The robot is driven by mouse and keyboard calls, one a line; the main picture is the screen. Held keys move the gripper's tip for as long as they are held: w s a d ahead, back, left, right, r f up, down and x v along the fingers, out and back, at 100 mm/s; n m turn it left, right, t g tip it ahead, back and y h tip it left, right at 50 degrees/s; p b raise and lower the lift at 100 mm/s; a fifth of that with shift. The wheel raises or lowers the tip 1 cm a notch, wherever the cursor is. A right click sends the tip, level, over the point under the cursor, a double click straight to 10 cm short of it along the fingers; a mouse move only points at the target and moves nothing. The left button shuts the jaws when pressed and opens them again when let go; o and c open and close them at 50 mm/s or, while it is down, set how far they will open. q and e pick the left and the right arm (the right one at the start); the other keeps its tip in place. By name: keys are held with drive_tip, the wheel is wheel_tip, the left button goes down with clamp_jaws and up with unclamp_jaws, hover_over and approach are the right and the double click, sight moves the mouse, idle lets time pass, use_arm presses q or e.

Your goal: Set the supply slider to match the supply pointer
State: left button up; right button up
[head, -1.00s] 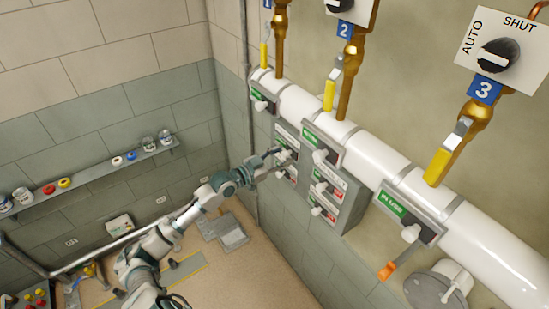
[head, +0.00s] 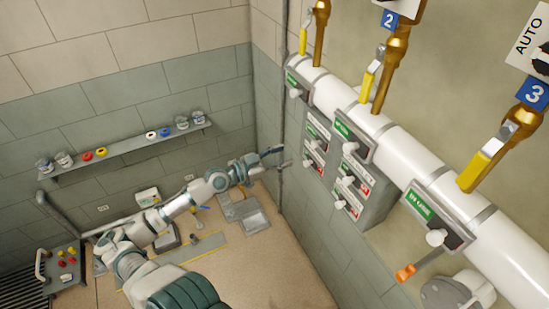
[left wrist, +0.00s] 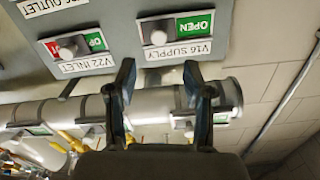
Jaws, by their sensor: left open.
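In the left wrist view the supply slider (left wrist: 175,36), labelled V16 SUPPLY, shows a green OPEN field with its white knob (left wrist: 158,38) at the left end of the slot. In the head view it appears to be the upper left slider (head: 318,125) on the grey wall panel. My left gripper (head: 281,157) is open and empty, left of the panel and apart from it. Its two fingers (left wrist: 158,85) stand apart below the supply slider in the wrist view. I cannot make out which pointer is the supply pointer. My right gripper is out of view.
The V22 INLET slider (left wrist: 75,47) sits beside it, showing red and green. A white pipe (head: 398,143) with several more sliders runs above the panel. An orange handle (head: 406,272) sticks out at lower right. Open floor (head: 285,265) lies left of the panel.

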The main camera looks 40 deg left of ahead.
use_arm(q)
drive_tip(key=shift+s+a+f, duration=0.2)
drive_tip(key=shift+s+a, duration=0.55)
drive_tip(key=shift+s, duration=0.05)
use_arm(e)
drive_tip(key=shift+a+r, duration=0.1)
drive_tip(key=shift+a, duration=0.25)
